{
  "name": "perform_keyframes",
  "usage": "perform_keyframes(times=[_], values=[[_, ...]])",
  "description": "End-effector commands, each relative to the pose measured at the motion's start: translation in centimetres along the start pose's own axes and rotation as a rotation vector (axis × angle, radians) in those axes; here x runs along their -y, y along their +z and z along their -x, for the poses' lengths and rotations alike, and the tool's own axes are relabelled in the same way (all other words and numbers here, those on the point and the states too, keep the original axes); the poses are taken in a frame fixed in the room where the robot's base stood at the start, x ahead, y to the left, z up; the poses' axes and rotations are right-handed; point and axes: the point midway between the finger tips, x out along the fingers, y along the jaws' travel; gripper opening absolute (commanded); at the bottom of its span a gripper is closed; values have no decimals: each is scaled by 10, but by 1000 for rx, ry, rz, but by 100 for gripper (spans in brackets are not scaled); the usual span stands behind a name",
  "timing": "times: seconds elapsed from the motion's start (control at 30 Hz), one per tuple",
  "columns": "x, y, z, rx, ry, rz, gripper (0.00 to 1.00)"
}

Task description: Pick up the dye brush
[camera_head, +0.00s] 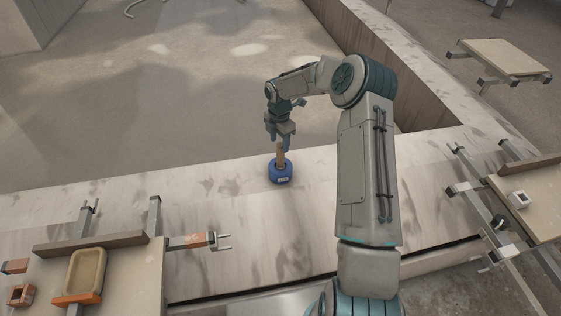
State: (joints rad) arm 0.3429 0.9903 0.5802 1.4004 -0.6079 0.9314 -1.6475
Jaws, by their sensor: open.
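The dye brush (281,157) appears as a short tan, upright handle rising from a small round blue pot (280,176). The pot has a pale label on its front and stands on the stained pale ledge. Any lower part of the brush is hidden in the pot. My gripper (279,143) points down from above and is open, with its fingers close around or just in front of the top of the handle. I cannot tell whether they touch it.
A bench at the lower left holds a tan tray (86,276) and a small orange-brown box (20,295). A metal-framed stand (525,205) is at the right, and another pale-topped one (505,57) is farther back. The ledge (170,190) is clear around the pot.

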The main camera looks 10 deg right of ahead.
Motion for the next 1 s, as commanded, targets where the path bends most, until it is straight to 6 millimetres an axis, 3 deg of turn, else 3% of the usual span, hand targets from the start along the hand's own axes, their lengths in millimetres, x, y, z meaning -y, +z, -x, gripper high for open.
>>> perform_keyframes(times=[0.4,0.63,0.67,0.8,1.0], values=[[8,-2,-50,-1,-1,0,52],[7,-2,-51,0,0,-1,52],[7,-2,-51,0,0,-1,47],[7,-2,-51,0,0,-1,8],[7,-2,-51,0,0,-1,7]])
